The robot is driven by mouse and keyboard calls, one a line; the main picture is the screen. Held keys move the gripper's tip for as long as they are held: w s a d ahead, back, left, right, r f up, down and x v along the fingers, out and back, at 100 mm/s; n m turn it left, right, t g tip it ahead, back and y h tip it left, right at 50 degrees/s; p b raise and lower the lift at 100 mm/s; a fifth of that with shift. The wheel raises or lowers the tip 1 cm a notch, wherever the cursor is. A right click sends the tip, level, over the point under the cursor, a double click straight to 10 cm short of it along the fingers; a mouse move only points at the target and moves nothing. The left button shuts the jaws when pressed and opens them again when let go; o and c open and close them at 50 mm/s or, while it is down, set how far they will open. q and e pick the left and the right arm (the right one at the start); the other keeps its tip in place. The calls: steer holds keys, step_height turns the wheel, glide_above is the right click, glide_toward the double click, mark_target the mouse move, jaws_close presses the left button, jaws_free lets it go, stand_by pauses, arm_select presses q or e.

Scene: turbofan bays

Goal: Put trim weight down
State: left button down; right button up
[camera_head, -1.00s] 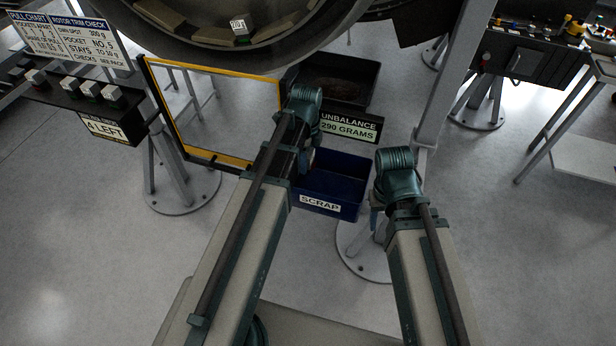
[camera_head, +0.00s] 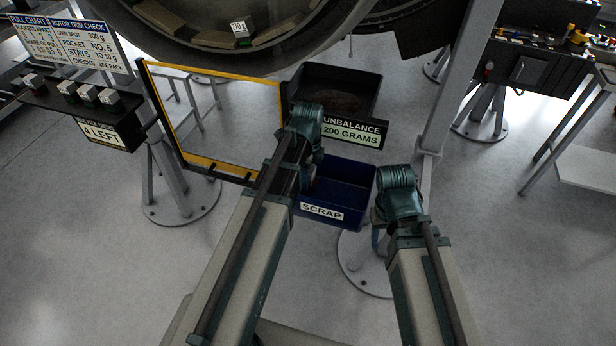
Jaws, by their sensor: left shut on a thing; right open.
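My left gripper (camera_head: 311,176) is mostly hidden behind its own wrist, at the left side of the blue scrap bin. It is shut, but the thing in its jaws cannot be made out. Several small grey trim weights (camera_head: 68,88) stand on the dark shelf at the left, above a sign reading "4 LEFT". One labelled weight (camera_head: 239,29) sits inside the rim of the large rotor (camera_head: 195,40) at the top. My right gripper (camera_head: 376,238) points down to the right of the scrap bin, mostly hidden by its wrist.
The blue scrap bin (camera_head: 322,213) is in the middle. Behind it are a black tray (camera_head: 335,75) and an "UNBALANCE 290 GRAMS" sign (camera_head: 352,132). A yellow-framed clear panel (camera_head: 215,165) stands left of my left arm. A grey post (camera_head: 455,85) rises at right. Foreground floor is open.

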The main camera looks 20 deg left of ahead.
arm_select(q)
steer(key=shift+f+b, duration=0.5)
steer(key=shift+f, duration=0.1)
steer(key=shift+c, duration=1)
jaws_free()
steer(key=shift+r, duration=0.2)
step_height(320, 180, up, 13)
steer(key=p, duration=1.3)
steer(key=shift+s+d, duration=0.2)
steer(key=s+d+n+y, duration=0.1)
steer(key=s+d+n, duration=1)
steer(key=s+n, duration=0.3)
steer(key=shift+d+n, duration=0.3)
steer(key=shift+d, duration=0.1)
